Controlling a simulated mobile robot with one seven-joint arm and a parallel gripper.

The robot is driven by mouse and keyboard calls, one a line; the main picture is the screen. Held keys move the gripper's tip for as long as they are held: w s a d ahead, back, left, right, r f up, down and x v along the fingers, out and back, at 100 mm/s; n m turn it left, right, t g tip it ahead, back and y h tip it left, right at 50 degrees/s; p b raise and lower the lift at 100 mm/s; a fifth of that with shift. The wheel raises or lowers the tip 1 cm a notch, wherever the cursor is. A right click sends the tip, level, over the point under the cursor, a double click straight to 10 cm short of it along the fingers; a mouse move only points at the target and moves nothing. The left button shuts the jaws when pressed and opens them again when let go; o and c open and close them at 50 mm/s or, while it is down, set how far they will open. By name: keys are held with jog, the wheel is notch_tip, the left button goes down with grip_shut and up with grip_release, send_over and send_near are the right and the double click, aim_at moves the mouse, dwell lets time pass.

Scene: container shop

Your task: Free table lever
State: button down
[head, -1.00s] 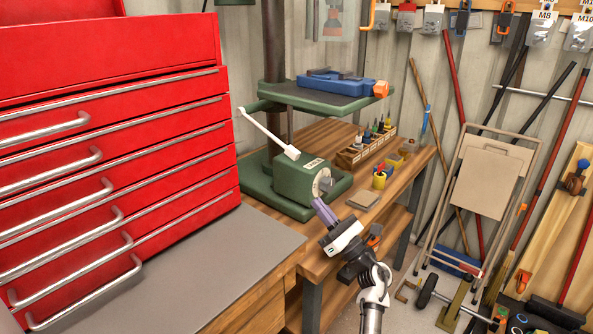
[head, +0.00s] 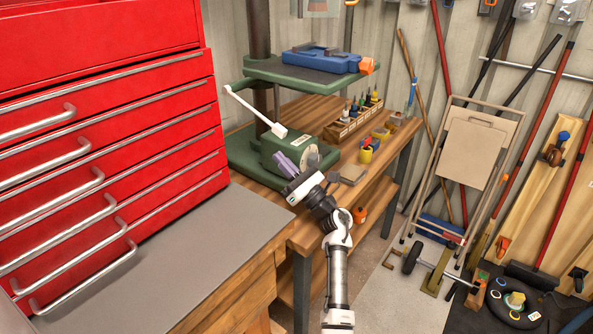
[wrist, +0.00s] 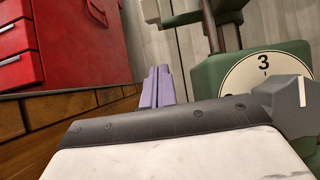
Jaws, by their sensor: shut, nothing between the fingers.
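A green drill press stands on the wooden bench. Its raised table (head: 292,80) carries a blue vise (head: 318,60). A long white lever (head: 252,108) slants down from beside the table to a white block end just above the green housing (head: 270,152). I cannot tell whether the lever is locked. My gripper (head: 283,162), with purple fingers, is in front of the housing, below the lever's lower end; I cannot tell if it touches. In the wrist view the shut fingers (wrist: 157,86) are empty, left of a dial (wrist: 264,80) marked 3. The lever is not clear there.
A red drawer cabinet (head: 120,130) stands at left on a grey-topped bench (head: 150,270). A wooden rack of small tools (head: 352,122), a yellow cup (head: 367,153) and a flat block (head: 352,174) lie right of the housing. A folded cart (head: 465,150) leans at right.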

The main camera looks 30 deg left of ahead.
jog(key=r+p, duration=0.2)
jog(key=r, duration=0.2)
jog(key=shift+d+r, duration=0.2)
jog(key=shift+d+r, duration=0.4)
jog(key=shift+r, duration=0.35)
notch_tip(320, 180, up, 14)
send_over(282, 138)
jog(key=d, duration=0.2)
jog(key=shift+d+f, duration=0.2)
